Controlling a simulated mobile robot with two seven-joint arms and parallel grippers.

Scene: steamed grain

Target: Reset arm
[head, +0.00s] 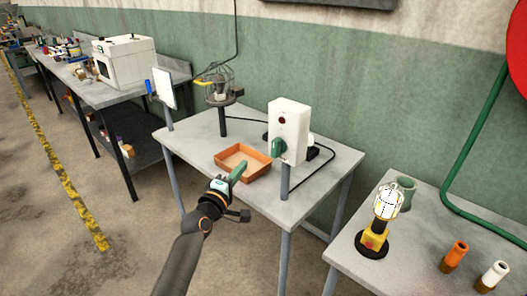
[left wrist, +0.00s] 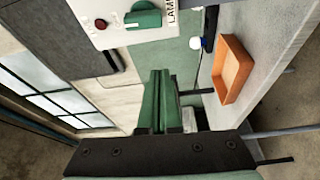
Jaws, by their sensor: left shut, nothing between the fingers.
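My left gripper (head: 239,170) reaches in from the lower left of the head view, in front of the near edge of the middle table. Its green fingers are shut with nothing between them. In the left wrist view the shut fingers (left wrist: 158,100) point forward. The white control box (head: 288,130) with a dark red button and a green knob stands on a post at the table's right side. It also shows at the top of the left wrist view (left wrist: 122,22). My right gripper is not in view.
An orange tray (head: 222,161) lies on the middle table (head: 185,140), close behind my gripper. A caged lamp (head: 218,92) stands behind it. Open floor lies left.

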